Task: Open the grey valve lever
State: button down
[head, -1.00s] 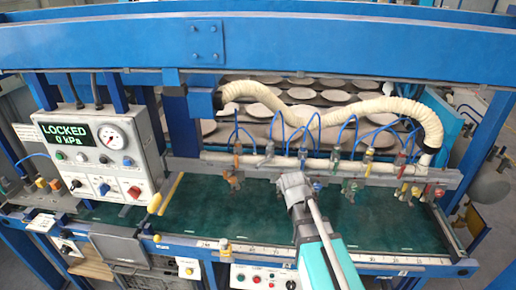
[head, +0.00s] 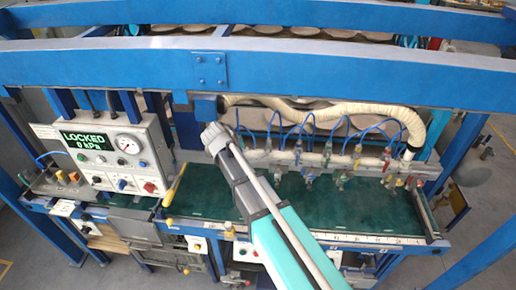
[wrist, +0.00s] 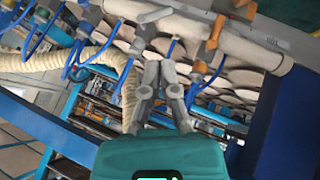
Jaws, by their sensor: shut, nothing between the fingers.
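Several small valves with coloured levers hang along a pale pipe (head: 330,160) above the green bench top in the head view. A small grey valve part (head: 268,146), perhaps the grey lever, sits near the pipe's left end. In the wrist view a grey lever-like part (wrist: 148,32) lies just beyond my fingertips, beside an orange-brown lever (wrist: 215,32). My gripper (wrist: 160,72) is shut and empty, just below these valves in that picture. I see no clear contact with a lever. In the head view my wrist hides the fingers and the leftmost valves.
A control box (head: 112,150) with a display reading LOCKED, 0 kPa and a gauge stands left. Blue tubes and a ribbed cream hose (head: 375,110) run around the valves. A blue beam (head: 290,80) crosses above. The green bench top (head: 370,208) is mostly clear.

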jog(key=shift+w+a+r, duration=0.1)
jog(key=shift+a+r, duration=0.25)
jog(key=shift+a, duration=0.05)
jog(key=shift+w+f, duration=0.1)
jog(key=shift+f, duration=0.1)
jog(key=b, duration=1)
send_near(261, 156)
jog(key=x, duration=0.6)
jog(key=shift+w+f+b, duration=0.15)
jog(key=shift+f+b, duration=0.15)
jog(key=shift+f, duration=0.1)
jog(key=shift+d, duration=0.15)
